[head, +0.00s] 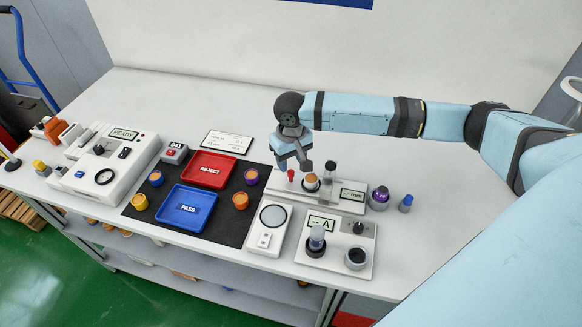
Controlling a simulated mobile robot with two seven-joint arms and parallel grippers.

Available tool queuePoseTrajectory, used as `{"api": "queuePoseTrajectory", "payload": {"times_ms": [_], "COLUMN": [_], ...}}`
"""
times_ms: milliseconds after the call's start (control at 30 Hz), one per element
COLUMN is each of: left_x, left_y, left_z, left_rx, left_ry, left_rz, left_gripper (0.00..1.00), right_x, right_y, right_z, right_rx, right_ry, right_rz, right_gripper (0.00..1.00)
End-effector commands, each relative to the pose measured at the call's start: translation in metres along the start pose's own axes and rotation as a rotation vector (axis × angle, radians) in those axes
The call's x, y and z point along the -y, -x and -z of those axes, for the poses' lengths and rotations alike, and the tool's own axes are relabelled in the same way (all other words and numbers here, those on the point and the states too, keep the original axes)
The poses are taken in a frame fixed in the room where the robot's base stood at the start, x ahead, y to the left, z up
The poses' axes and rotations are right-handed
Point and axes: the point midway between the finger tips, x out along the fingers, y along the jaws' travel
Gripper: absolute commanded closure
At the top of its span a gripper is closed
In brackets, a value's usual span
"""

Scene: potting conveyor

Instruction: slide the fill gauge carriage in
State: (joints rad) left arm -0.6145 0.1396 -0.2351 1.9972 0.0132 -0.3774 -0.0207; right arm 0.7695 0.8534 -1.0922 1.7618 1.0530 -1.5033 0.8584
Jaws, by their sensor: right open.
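The fill gauge (316,192) is a long low white unit on the right half of the table, with a small display reading in mm. A red-topped pin (291,175), an orange-topped cup (311,182) and a dark upright post (329,170) stand on it. I cannot tell for sure which part is the carriage. My right gripper (294,165) points down over the left end of the gauge, close to the red-topped pin. It is open with nothing seen between its fingers. Contact with the pin is unclear. My left gripper is out of view.
A dark mat (232,233) holds a red REJECT tray (234,154) and a blue PASS tray (168,225), with several small cups around them. A white unit with a round dial (265,250) and another marked A (365,235) stand in front. A purple-topped cup (380,194) is right.

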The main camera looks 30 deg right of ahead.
Motion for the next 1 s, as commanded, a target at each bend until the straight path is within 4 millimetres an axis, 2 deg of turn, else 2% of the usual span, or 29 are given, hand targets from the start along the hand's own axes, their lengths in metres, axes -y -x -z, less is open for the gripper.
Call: {"api": "queuePoseTrajectory", "payload": {"times_ms": [33, 200, 400, 600, 867, 1000], "left_x": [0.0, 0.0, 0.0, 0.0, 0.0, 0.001], "left_y": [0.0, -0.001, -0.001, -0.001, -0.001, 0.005], "left_z": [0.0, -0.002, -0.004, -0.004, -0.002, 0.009], "left_rx": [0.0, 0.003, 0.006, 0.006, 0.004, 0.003], "left_ry": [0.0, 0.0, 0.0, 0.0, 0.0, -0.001], "left_rz": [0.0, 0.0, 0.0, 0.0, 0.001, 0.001], "left_gripper": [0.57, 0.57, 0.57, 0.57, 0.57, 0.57], "right_x": [0.0, 0.0, 0.0, 0.0, 0.0, 0.008], "right_y": [0.013, 0.052, 0.085, 0.097, 0.098, 0.106], "right_z": [0.0, 0.001, 0.001, 0.0, 0.0, 0.007], "right_rx": [-0.003, -0.004, -0.002, 0.0, 0.0, -0.017], "right_ry": [0.001, 0.001, 0.0, 0.0, 0.0, 0.034], "right_rz": [0.0, 0.001, 0.0, 0.0, -0.001, 0.002], "right_gripper": [0.54, 0.54, 0.54, 0.54, 0.53, 0.53]}}
